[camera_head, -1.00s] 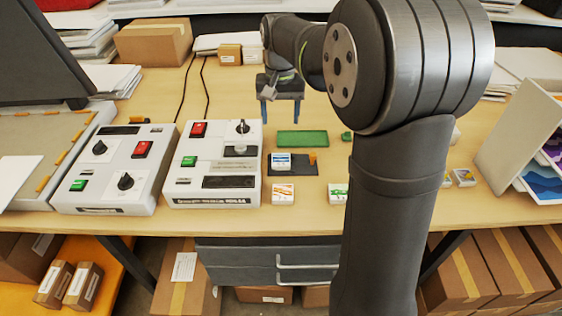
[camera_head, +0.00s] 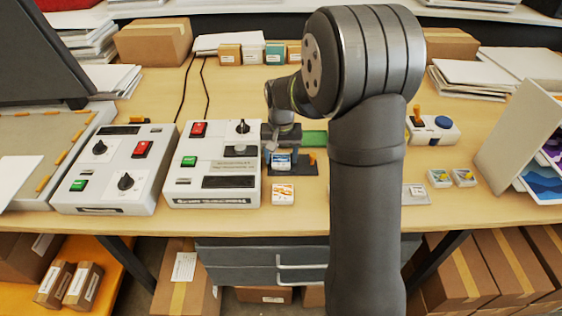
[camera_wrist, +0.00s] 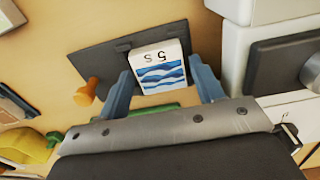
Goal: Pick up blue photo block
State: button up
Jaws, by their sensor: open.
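The blue photo block (camera_head: 281,162) is a small white block with blue waves on its face. It sits on a dark tray (camera_head: 300,168) beside an orange peg (camera_head: 312,159). In the wrist view the block (camera_wrist: 160,72) shows its wave picture and the upside-down print "5 S". My gripper (camera_wrist: 160,66) is open, with one blue finger on each side of the block. Whether the fingers touch it I cannot tell. In the head view my gripper (camera_head: 282,154) is at the block and partly hides it.
A white control box (camera_head: 213,165) stands close left of the tray. A green pad (camera_head: 314,138) lies behind it. Another white photo block (camera_head: 283,194) lies in front. Several small boxes (camera_head: 252,55) stand at the back. A white unit with a blue button (camera_head: 434,129) is at right.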

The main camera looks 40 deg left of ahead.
jog(key=shift+f, duration=0.15)
jog(key=c, duration=0.9)
jog(key=shift+o, duration=0.2)
